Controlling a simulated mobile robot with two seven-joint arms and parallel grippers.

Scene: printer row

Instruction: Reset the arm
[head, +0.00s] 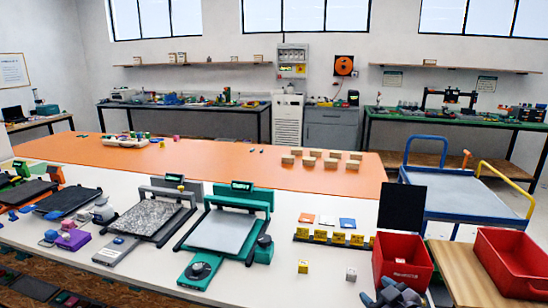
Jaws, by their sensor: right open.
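My right gripper (390,293) shows at the bottom edge of the head view, low and right of centre. It is open, and I see nothing between its fingers. It overlaps the lower front of a red bin (402,262) in the picture; I cannot tell whether they touch. Most of my right arm is out of frame. My left gripper is not in view.
A white table (320,275) holds a row of printers, including a green one (224,232). A second red bin (515,262) stands on a wooden top. A blue cart (460,190) stands behind.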

